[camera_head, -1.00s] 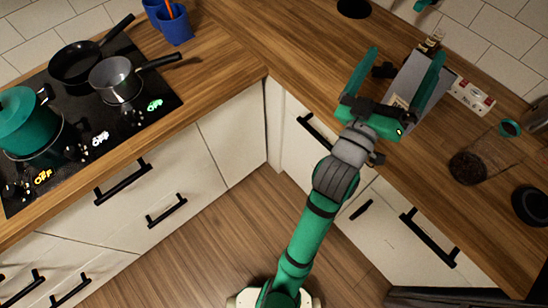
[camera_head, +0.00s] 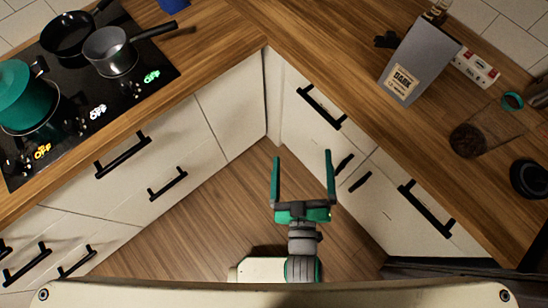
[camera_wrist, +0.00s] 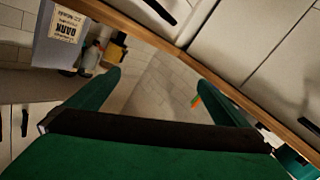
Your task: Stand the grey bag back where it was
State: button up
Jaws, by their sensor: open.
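A clear jar with dark contents (camera_head: 468,139) and a black round lid (camera_head: 530,179) are further along the counter. Pots and pans stand on the black cooktop (camera_head: 125,85) at left.

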jog(key=s+a+f+m+g, duration=0.1)
jog(key=s+a+f+m, duration=0.1)
jog(key=s, duration=0.4)
jog(key=s+a+f+m+g, duration=0.1)
jog(key=s+a+f+m, duration=0.1)
jog(key=s+a, duration=0.3)
jog(key=shift+s+f, duration=0.5)
jog(key=shift+s, duration=0.75)
